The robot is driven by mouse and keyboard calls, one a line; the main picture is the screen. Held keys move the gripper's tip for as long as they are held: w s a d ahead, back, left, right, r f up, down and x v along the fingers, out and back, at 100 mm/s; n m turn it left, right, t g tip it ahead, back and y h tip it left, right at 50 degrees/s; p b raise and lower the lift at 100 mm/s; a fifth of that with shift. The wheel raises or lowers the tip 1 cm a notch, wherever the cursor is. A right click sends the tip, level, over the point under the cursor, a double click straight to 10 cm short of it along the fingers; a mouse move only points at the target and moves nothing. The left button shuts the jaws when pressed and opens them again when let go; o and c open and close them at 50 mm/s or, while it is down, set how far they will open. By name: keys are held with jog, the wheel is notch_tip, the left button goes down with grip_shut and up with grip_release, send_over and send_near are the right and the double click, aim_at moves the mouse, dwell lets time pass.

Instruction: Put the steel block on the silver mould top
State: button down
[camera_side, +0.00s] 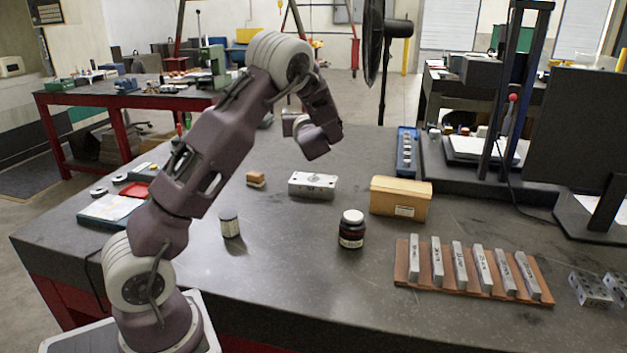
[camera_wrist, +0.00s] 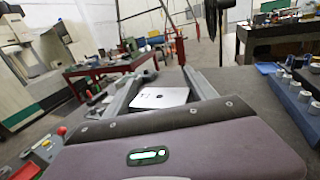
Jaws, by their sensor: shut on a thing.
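The silver mould top (camera_side: 313,184) lies on the dark bench near the middle, a light rectangular block with holes and a round mark on its upper face. My gripper (camera_side: 291,123) is raised above and behind it in the side view, mostly hidden by my wrist. In the wrist view my gripper (camera_wrist: 162,92) has its two fingers on either side of the pale steel block (camera_wrist: 160,97) and is shut on it. The held block is clear of the bench. I cannot make out the mould top in the wrist view.
A tan box (camera_side: 400,198) stands right of the mould top, and a small brown block (camera_side: 256,180) lies left. A dark jar (camera_side: 352,229) and a small can (camera_side: 230,224) stand in front. A rack of steel bars (camera_side: 402,268) is at front right.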

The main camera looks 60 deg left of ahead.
notch_tip(320, 180, down, 12)
jog(key=shift+f, duration=0.15)
dwell(0.4)
jog(key=shift+c, duration=1.4)
grip_release()
jog(key=shift+f, duration=0.25)
